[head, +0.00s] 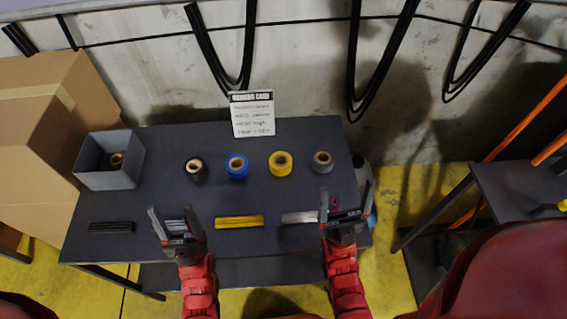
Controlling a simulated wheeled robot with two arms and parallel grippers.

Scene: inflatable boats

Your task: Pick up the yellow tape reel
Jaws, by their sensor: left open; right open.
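The yellow tape reel (281,164) stands on the dark table (260,193), third from the left in a row of reels. It has a tan core on top. A blue reel (237,167) is to its left and a grey reel (322,162) to its right. A black reel (196,170) is at the row's left end. My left gripper (168,214) is open and empty over the table's front part, left of the yellow reel. My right gripper (345,203) is open and empty near the front right corner, to the right of the yellow reel. Neither touches a reel.
A grey bin (109,173) with a reel inside stands at the table's left. Black strips (111,227), yellow strips (239,222) and whitish strips (299,217) lie along the front edge. A printed card (252,114) stands at the back. Cardboard boxes (45,150) are left.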

